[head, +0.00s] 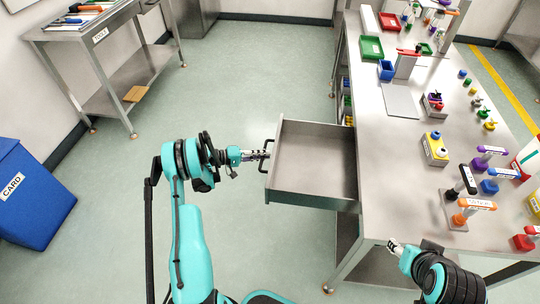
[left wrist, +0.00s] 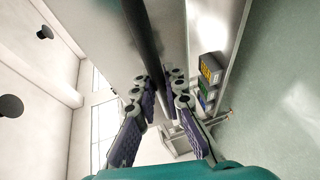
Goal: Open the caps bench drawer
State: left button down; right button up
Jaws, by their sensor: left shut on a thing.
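The caps bench drawer (head: 310,198) stands pulled well out from the left side of the steel bench, and its inside looks empty. Its dark bar handle (head: 265,170) is on the drawer's left front face. My left gripper (head: 266,155) is at this handle and shut on it. In the left wrist view the dark handle bar (left wrist: 144,45) runs between the fingers of my left gripper (left wrist: 160,95). My right gripper (head: 394,246) is over the bench's near edge, small in view; whether its fingers are apart is not clear.
The steel bench top (head: 385,180) carries several caps, bottles and holders on its right part. A green tray (head: 371,48) and a blue bin (head: 386,70) stand farther back. A blue card bin (head: 30,195) is at the far left. The floor left of the drawer is clear.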

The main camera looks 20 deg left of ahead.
pick_arm(q)
jog(key=shift+a, duration=0.15)
jog(key=c, duration=1.6)
grip_release()
jog(key=v, duration=1.2)
